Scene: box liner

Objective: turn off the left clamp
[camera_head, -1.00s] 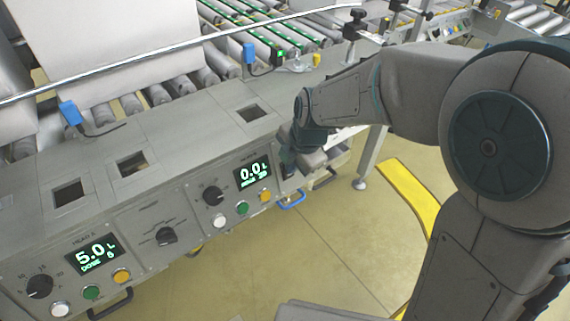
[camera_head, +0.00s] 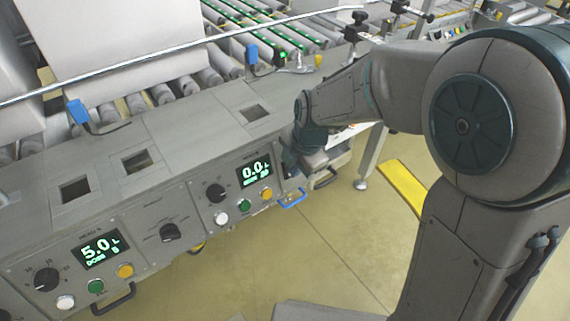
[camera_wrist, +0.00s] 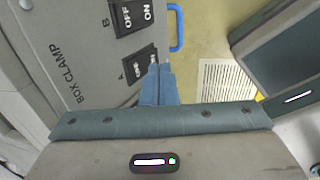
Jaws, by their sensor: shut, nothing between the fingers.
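In the wrist view a grey panel marked BOX CLAMP (camera_wrist: 75,75) carries two black rocker switches. Switch A (camera_wrist: 136,66) is nearer my gripper, and switch B (camera_wrist: 130,16) is beyond it at the top, with OFF and ON readable. My gripper (camera_wrist: 159,70) is shut and empty, its blue fingertips at the ON-side end of switch A and covering part of it. I cannot tell whether they touch it, or which way it is tipped. In the head view the clamp switches are hidden and my arm reaches the right end of the machine.
A blue handle (camera_wrist: 176,27) sticks out beside the panel, close to the switches. It also shows in the head view (camera_head: 293,199). The control front has a dial (camera_head: 216,193) and displays reading 5.0 (camera_head: 100,249) and 0.0 (camera_head: 254,171). Open floor lies in front.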

